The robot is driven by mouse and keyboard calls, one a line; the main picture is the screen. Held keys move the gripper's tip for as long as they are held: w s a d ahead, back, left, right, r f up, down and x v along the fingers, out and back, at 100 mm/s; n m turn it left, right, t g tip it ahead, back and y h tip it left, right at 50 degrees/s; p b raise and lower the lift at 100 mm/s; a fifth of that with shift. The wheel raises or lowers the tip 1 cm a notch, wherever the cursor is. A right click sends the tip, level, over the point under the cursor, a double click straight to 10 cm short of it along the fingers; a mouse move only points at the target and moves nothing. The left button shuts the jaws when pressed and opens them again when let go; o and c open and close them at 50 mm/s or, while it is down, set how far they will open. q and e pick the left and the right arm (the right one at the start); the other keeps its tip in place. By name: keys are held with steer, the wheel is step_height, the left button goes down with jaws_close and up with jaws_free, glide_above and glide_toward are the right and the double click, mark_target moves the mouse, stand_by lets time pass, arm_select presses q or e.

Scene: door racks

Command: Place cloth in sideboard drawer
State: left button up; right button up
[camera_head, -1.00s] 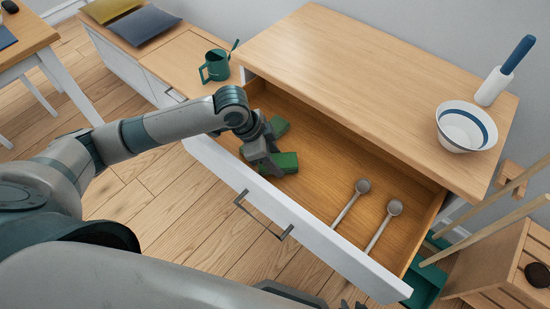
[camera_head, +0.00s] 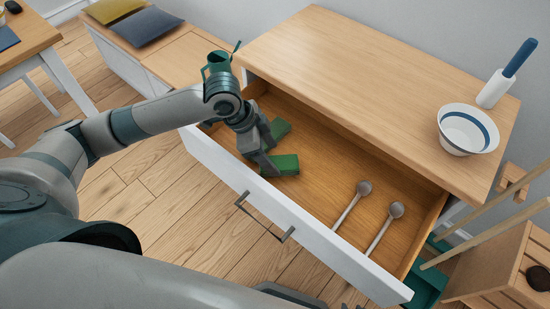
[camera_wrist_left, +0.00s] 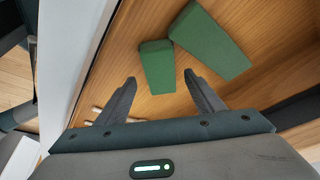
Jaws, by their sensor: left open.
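In the left wrist view the shorter green piece (camera_wrist_left: 156,68) and the longer one (camera_wrist_left: 210,40) lie close together on the wooden drawer floor. My left gripper (camera_head: 268,147) is inside the drawer beside them. Its open fingers (camera_wrist_left: 160,80) point toward the shorter piece, with nothing held. A dark part at the bottom edge may belong to my right gripper; its jaws are not clear.
Two spoon-like utensils (camera_head: 352,204) lie in the drawer's right part. The sideboard top (camera_head: 350,75) carries a bowl (camera_head: 467,128) and a blue-handled white roller (camera_head: 505,75). Wooden racks (camera_head: 510,265) stand at right.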

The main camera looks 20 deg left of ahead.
arm_select(q)
steer(key=v, duration=0.7)
steer(key=shift+r, duration=0.4)
steer(key=shift+a, duration=0.1)
stand_by(0.5)
